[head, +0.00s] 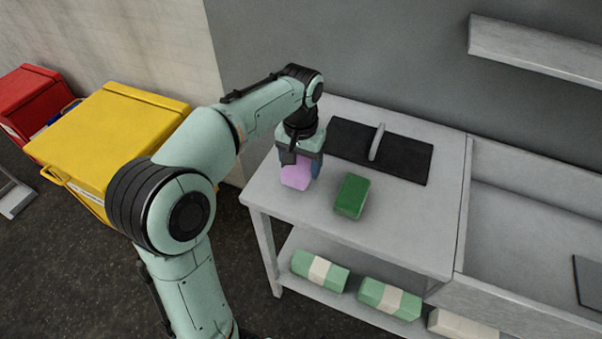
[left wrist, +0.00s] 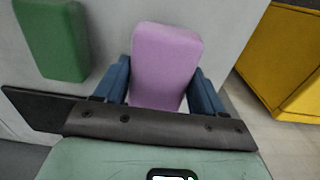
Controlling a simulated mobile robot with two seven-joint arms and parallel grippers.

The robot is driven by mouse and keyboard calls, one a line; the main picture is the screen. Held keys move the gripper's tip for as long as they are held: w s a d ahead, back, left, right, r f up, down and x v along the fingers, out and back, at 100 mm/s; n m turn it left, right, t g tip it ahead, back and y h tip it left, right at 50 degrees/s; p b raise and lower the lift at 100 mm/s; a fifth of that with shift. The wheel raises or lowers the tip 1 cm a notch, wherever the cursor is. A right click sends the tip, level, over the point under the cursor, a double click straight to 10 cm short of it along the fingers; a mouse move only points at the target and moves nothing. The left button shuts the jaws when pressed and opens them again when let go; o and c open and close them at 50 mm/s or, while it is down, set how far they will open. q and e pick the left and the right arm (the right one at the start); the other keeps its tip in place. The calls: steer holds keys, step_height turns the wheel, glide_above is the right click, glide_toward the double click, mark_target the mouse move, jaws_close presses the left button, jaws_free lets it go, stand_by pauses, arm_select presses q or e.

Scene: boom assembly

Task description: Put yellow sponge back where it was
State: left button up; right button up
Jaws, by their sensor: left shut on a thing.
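No yellow sponge shows in either view. My left gripper (head: 300,165) points down over the left part of the grey table, shut on a pink-purple sponge (head: 296,177). In the left wrist view the pink-purple sponge (left wrist: 166,62) sits between the two blue fingers. I cannot tell whether it touches the tabletop. A green sponge (head: 352,196) lies on the table just right of the gripper, apart from it; it also shows at the upper left of the left wrist view (left wrist: 52,38). My right gripper is not in view.
A black board (head: 405,160) with an upright grey piece (head: 377,142) lies behind the sponges. The grey table (head: 410,222) is clear at front right. Wrapped green-and-white packs (head: 320,271) lie on the lower shelf. A sink-like basin (head: 530,235) adjoins right; a yellow bin (head: 105,125) stands left.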

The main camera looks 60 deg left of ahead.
mark_target(301, 173)
arm_select(q)
steer(key=shift+f+b, duration=0.3)
steer(key=shift+f, duration=1.4)
steer(key=shift+f, duration=0.1)
steer(key=o, duration=1)
step_height(301, 173, up, 12)
steer(key=p, duration=0.3)
